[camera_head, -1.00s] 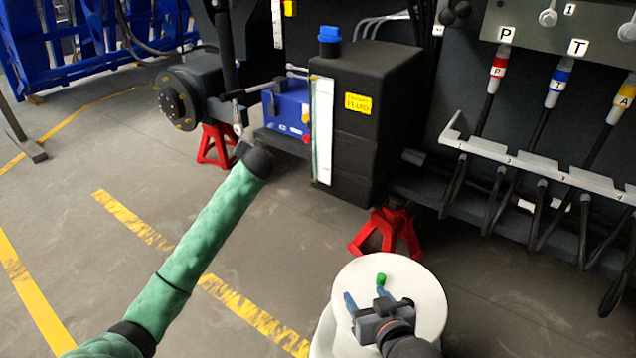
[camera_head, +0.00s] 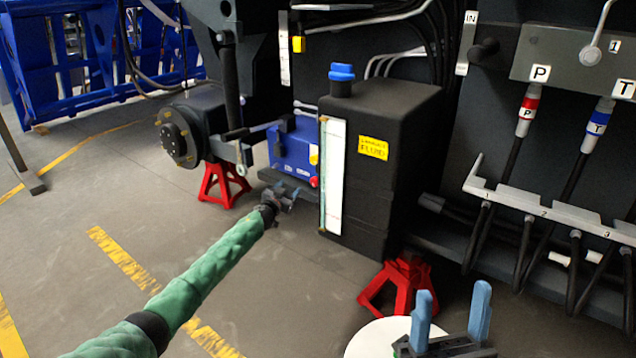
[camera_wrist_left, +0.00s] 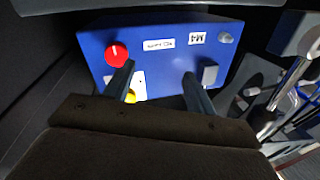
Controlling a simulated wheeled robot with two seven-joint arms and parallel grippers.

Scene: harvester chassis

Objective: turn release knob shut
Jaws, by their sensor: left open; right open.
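A blue box (camera_head: 291,148) stands left of the black fluid tank in the head view. A red round knob (camera_wrist_left: 117,53) sits on its labelled face in the left wrist view, and shows small in the head view (camera_head: 314,182). A yellow part (camera_wrist_left: 130,96) lies below it, partly behind a finger. A grey knob (camera_wrist_left: 227,38) is at the face's other end. My left gripper (camera_head: 286,194) is open just below the box; in the left wrist view its fingers (camera_wrist_left: 158,76) point at the face, one just below the red knob. My right gripper (camera_head: 452,290) is open and empty at lower right.
The black tank (camera_head: 385,165) with a blue cap (camera_head: 342,72) stands right of the box. A hose bracket (camera_head: 550,210) is further right. Red stands (camera_head: 222,185) support the chassis.

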